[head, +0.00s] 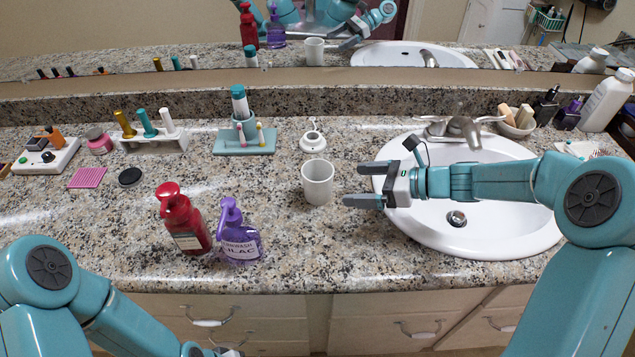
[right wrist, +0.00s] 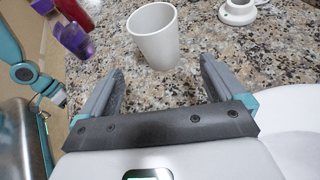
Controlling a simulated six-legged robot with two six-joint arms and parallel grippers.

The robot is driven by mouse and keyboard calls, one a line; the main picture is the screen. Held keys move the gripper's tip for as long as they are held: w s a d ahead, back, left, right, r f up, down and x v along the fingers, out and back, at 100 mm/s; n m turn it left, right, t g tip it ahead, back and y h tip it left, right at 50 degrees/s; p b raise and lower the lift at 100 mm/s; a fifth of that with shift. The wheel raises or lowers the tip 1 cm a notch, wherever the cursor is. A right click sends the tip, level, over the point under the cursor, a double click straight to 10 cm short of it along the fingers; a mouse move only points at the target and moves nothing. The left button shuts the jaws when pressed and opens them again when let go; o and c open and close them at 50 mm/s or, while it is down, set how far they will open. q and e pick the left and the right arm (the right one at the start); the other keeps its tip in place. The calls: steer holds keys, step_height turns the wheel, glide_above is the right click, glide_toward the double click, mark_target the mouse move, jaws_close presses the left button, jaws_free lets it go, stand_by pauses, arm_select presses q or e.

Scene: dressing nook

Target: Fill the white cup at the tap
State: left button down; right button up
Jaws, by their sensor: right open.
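The white cup (head: 317,182) stands upright on the speckled granite counter, left of the sink. My right gripper (head: 362,185) is open just right of the cup, its fingers pointing at it and apart from it. In the right wrist view the cup (right wrist: 155,36) stands beyond the open fingertips (right wrist: 161,80), with nothing between them. The tap (head: 462,126) is at the back of the white sink (head: 440,232), behind my right forearm. My left gripper (head: 228,352) shows only in part at the bottom edge of the head view; its jaws are hidden.
A red pump bottle (head: 183,220) and a purple bottle (head: 239,235) stand left of the cup near the front edge. A small white round holder (head: 313,140) is behind the cup. A teal toothbrush stand (head: 244,147) is farther left. A mirror spans the back.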

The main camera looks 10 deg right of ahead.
mark_target(330, 186)
steer(key=x, duration=0.5)
steer(key=shift+a, duration=0.25)
steer(key=b+x, duration=0.1)
steer(key=x, duration=0.5)
steer(key=shift+w+f, duration=0.1)
steer(key=shift+f, duration=0.05)
steer(key=c, duration=1)
